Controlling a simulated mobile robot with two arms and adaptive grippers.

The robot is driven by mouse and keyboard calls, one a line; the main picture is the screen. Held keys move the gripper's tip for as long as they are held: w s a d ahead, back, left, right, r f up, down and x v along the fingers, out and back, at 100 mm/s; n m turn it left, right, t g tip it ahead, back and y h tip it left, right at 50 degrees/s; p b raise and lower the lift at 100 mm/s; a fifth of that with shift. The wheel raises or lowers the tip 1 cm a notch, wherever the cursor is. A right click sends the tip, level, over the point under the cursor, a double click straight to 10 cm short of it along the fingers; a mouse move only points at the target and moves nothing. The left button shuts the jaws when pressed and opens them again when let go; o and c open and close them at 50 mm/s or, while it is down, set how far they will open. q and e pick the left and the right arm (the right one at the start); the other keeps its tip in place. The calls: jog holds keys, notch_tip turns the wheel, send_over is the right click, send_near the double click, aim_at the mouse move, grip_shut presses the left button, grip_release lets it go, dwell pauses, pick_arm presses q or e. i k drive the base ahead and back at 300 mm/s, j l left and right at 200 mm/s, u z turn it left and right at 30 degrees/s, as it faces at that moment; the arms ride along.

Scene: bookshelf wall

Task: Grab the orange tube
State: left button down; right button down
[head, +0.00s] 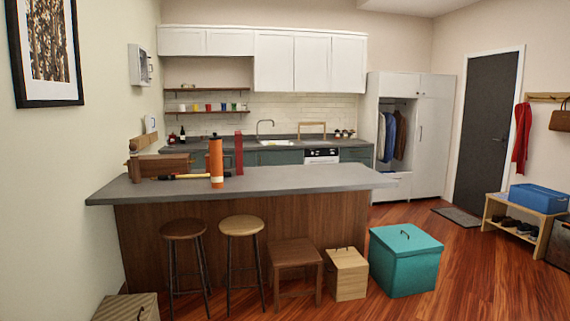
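The orange tube (216,160) stands upright on the grey counter top (300,178), near its left end. Neither of my grippers shows in the head view.
Brown wooden pieces (163,165) crowd the counter's left end; its right part is clear. Two round stools (240,226), a square stool (295,254), a wooden box (347,272) and a teal box (405,262) stand before the counter. Floor at right front is free.

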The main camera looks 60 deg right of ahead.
aim_at(215, 146)
jog(key=z, duration=1.55)
jog(key=i+u, duration=0.15)
jog(key=i, duration=0.3)
jog(key=i+u, duration=0.1)
jog(key=i, duration=0.35)
jog(key=i+l+u, duration=0.15)
jog(key=i, duration=0.35)
jog(key=i+l+u, duration=0.1)
jog(key=i, duration=0.35)
jog(key=i+l+u, duration=0.15)
jog(key=i, duration=0.3)
jog(key=l, duration=0.05)
